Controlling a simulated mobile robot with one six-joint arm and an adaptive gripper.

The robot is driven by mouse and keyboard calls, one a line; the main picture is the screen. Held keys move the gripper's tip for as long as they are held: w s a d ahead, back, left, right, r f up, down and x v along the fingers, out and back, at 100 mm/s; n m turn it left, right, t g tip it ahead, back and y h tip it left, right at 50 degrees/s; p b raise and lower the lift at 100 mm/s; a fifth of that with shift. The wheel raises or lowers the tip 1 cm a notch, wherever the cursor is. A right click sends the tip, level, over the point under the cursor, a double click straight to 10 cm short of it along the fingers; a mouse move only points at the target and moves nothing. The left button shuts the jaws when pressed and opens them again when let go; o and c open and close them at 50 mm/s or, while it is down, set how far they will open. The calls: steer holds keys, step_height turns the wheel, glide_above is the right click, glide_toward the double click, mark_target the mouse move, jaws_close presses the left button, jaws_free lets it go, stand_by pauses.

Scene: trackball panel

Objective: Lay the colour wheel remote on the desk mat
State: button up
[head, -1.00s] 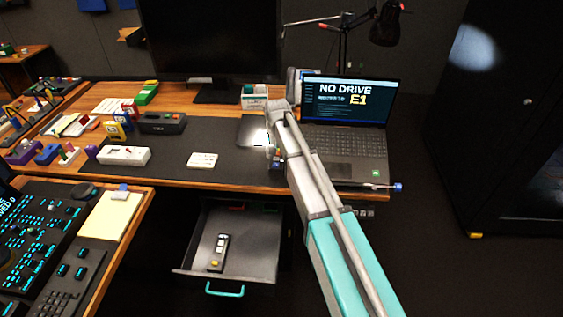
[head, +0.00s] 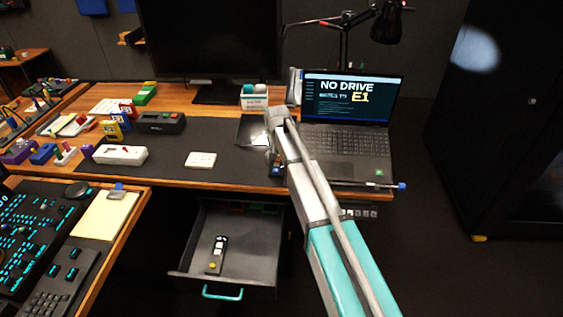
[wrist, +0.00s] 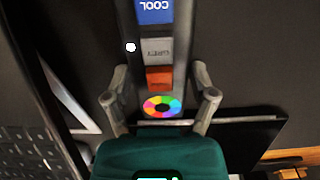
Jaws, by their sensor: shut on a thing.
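The colour wheel remote (wrist: 162,106) is between the fingers of my gripper (wrist: 161,97) in the wrist view. It is a long grey bar with a rainbow ring, an orange button, a grey button and a blue COOL button. My gripper is shut on it near the ring end. In the head view my gripper (head: 274,158) is over the right part of the desk, just left of the laptop, and my arm hides most of the remote. The dark desk mat (head: 172,168) covers the middle of the wooden desk. I cannot tell whether the remote touches it.
An open laptop (head: 345,145) stands right of my gripper. A white card (head: 201,160), a white switch box (head: 121,155) and a dark box (head: 160,122) lie to the left. An open drawer (head: 257,262) below holds another remote (head: 217,255). The mat between card and gripper is clear.

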mark_target(278, 159)
steer(key=shift+f, duration=0.15)
steer(key=o, duration=1.1)
step_height(278, 159, up, 12)
steer(key=p, duration=1.2)
steer(key=shift+r, duration=0.2)
steer(key=shift+s, duration=0.1)
